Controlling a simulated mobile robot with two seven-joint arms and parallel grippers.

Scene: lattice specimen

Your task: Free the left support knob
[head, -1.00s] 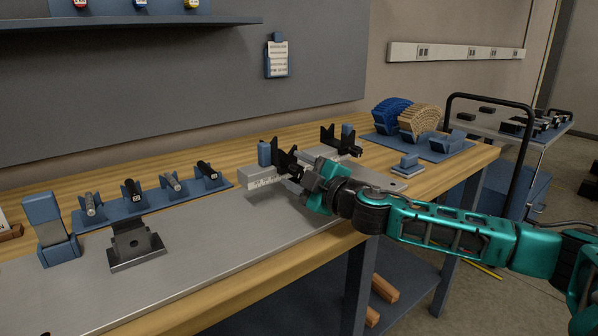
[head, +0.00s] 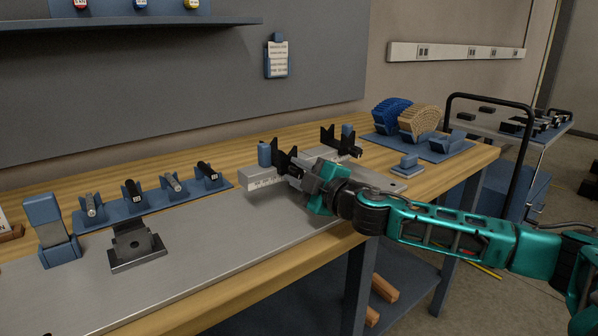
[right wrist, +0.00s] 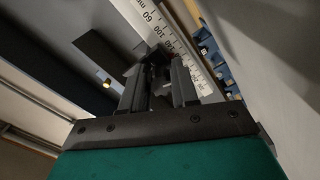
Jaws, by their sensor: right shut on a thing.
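The left support (head: 285,160), a black V-shaped piece, stands on a grey beam with a ruler scale (head: 262,181). The right support (head: 328,140) stands farther along the beam, with a small dark knob (head: 356,152) at its front. My right gripper (head: 303,179) is at the front of the left support, shut on its knob. In the head view the gripper hides that knob. In the right wrist view the dark knob (right wrist: 152,76) shows between the two fingers, close to the scale (right wrist: 168,38). My left gripper is not in view.
A metal plate (head: 210,245) covers the bench front. A dark metal block (head: 135,243), a blue holder (head: 50,230) and a blue rack (head: 150,203) with several cylinders stand left. Blue and tan fan-shaped pieces (head: 418,122) stand back right. The plate between is clear.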

